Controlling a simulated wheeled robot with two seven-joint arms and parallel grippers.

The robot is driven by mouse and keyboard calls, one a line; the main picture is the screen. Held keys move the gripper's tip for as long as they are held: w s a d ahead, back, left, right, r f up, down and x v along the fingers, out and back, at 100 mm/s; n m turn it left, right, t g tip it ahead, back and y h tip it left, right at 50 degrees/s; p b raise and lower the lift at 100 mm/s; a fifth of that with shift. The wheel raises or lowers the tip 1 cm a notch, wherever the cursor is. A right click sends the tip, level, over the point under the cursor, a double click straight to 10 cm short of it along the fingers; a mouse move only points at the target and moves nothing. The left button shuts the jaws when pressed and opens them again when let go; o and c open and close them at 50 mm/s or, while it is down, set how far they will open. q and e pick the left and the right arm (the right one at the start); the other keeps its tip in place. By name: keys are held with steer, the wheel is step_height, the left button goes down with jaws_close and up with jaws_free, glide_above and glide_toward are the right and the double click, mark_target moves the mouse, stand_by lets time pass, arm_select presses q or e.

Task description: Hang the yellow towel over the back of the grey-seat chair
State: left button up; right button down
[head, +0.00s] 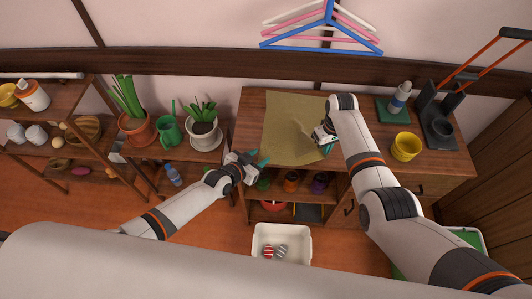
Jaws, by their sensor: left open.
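The yellow towel (292,122), a dull mustard colour, lies spread on the wooden cabinet top and reaches its front edge. My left gripper (259,163) is open and empty-looking, just in front of the cabinet, near the towel's lower left corner. My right gripper (326,148) is low over the towel's right side by the front edge. Its fingertips are mostly hidden by its own wrist, so I cannot tell whether it holds the cloth. No grey-seat chair is in view.
On the cabinet (448,160) stand a yellow cup (405,146) and a bottle (398,98). Potted plants and a green watering can (169,132) stand at left. Several hangers (322,27) hang above. A white bin (282,257) is on the floor.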

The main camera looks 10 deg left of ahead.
arm_select(q)
steer(key=shift+x, duration=1)
steer(key=shift+a, duration=0.1)
steer(key=shift+f, duration=0.15)
steer(key=shift+c, duration=0.2)
steer(key=shift+s+f, duration=0.1)
steer(key=shift+f, duration=0.1)
jaws_close()
steer(key=shift+r, duration=2.7)
steer(key=shift+w, duration=0.25)
